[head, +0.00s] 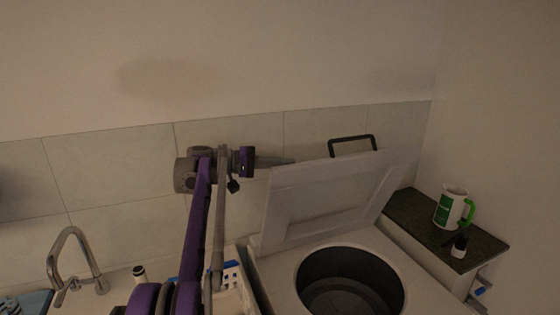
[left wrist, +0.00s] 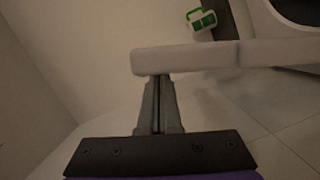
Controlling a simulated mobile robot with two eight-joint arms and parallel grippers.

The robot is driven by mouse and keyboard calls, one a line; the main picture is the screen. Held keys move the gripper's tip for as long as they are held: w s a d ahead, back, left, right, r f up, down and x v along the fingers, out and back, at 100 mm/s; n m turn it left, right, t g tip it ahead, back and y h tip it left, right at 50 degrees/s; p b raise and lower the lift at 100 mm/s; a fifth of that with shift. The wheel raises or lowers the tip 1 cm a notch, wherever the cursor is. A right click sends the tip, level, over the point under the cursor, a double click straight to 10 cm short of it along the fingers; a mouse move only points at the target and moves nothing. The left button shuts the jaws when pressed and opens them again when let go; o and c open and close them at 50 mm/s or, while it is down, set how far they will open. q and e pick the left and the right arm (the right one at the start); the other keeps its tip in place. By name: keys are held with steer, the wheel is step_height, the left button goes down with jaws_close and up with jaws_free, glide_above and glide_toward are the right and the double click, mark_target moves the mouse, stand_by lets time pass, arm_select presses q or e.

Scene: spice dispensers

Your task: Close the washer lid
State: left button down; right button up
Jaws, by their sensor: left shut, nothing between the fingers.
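The washer (head: 415,275) is a white top-loader with its round dark drum (head: 350,290) exposed. Its lid (head: 325,200) stands open, tilted up toward the back wall, with a dark handle-like loop (head: 352,139) above its top edge. My left gripper (head: 288,161) reaches in from the left, shut and empty, with its tips at the lid's upper left corner. In the left wrist view the shut fingers (left wrist: 157,82) end at the lid's pale edge (left wrist: 200,57); I cannot tell whether they touch it. My right gripper is not in view.
A dark counter (head: 425,222) right of the washer holds a white and green mug (head: 450,207) and a small dark-and-white bottle (head: 459,246). A faucet (head: 72,255) stands at the left. The tiled wall (head: 110,165) is close behind the lid.

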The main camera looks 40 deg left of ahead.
arm_select(q)
steer(key=shift+w, duration=0.15)
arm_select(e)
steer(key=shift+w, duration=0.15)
arm_select(q)
steer(key=s+d+f+m+y+b, duration=0.1)
steer(key=s+d+f+m+b, duration=0.2)
steer(key=s+d+f, duration=0.45)
steer(key=s+d+f+m+y+b, duration=0.1)
steer(key=s+d+f+m+b, duration=0.3)
steer(key=d, duration=0.6)
steer(key=s+d+f+m+b, duration=0.1)
steer(key=d+f, duration=0.2)
steer(key=f, duration=0.4)
steer(key=s+d+f+m+y+b, duration=0.1)
steer(key=s+d+f+b, duration=0.1)
steer(key=f, duration=0.6)
steer(key=s+d+f+m+b, duration=0.1)
steer(key=d+f, duration=0.3)
steer(key=f, duration=0.4)
steer(key=shift+s+d+t+y+b, duration=0.15)
steer(key=shift+t+y+b, duration=0.2)
steer(key=shift+b, duration=0.35)
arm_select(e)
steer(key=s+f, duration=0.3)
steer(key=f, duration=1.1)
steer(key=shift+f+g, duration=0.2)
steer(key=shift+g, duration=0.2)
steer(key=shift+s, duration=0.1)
